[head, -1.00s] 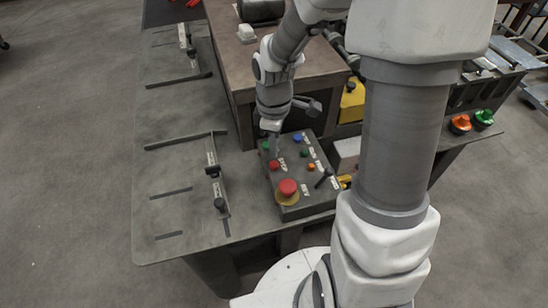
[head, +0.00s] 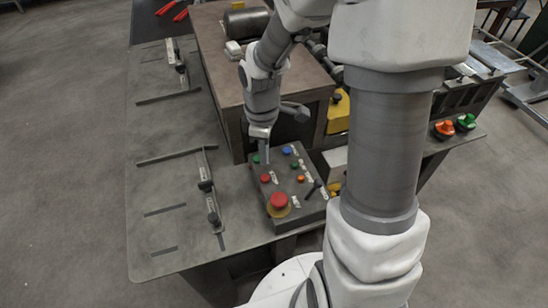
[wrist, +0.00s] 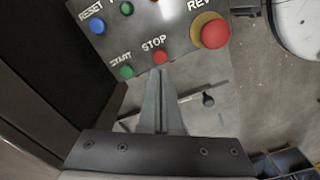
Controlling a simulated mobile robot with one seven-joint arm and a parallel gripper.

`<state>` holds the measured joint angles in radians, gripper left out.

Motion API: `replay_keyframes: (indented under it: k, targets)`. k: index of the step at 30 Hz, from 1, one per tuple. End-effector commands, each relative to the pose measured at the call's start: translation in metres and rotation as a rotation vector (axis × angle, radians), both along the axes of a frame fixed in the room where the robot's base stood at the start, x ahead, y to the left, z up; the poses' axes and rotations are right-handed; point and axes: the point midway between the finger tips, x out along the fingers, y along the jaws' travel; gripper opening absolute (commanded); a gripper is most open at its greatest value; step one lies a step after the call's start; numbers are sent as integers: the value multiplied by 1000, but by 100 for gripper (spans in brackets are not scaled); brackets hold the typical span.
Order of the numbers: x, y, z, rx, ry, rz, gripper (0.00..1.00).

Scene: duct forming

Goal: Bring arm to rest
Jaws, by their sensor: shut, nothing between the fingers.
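My gripper (head: 263,152) is over the left part of a dark control box on the bench in the head view. In the wrist view my gripper (wrist: 161,75) has its fingers together and empty, with the tips just below the red STOP button (wrist: 161,57). The green START button (wrist: 127,72) is just left of the tips. I cannot tell whether the fingertips touch the panel. The control box (head: 270,220) also carries a blue RESET button (wrist: 97,26) and a large red mushroom button (head: 279,201) on a yellow base.
A brown block-like machine body (head: 225,65) stands behind the control box, close to my arm. The grey bench (head: 170,190) has slots and clamp bars (head: 208,185) at left. Orange and green knobs (head: 465,122) sit at right. Open floor lies left of the bench.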

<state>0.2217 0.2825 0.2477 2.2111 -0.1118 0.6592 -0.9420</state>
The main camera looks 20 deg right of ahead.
Motion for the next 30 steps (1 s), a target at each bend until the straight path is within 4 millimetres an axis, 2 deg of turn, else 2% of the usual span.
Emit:
replay_keyframes:
  k: [6,10,17,24,30]
  targets:
    - [0,0,1,-1,-2,-3,0]
    - [-3,-1,15,-12,-25,-45,0]
    - [-22,-5,74,-34,-135,-261,0]
    - [-55,-6,130,1,-262,-523,0]
    - [-89,-4,166,78,-356,-736,0]
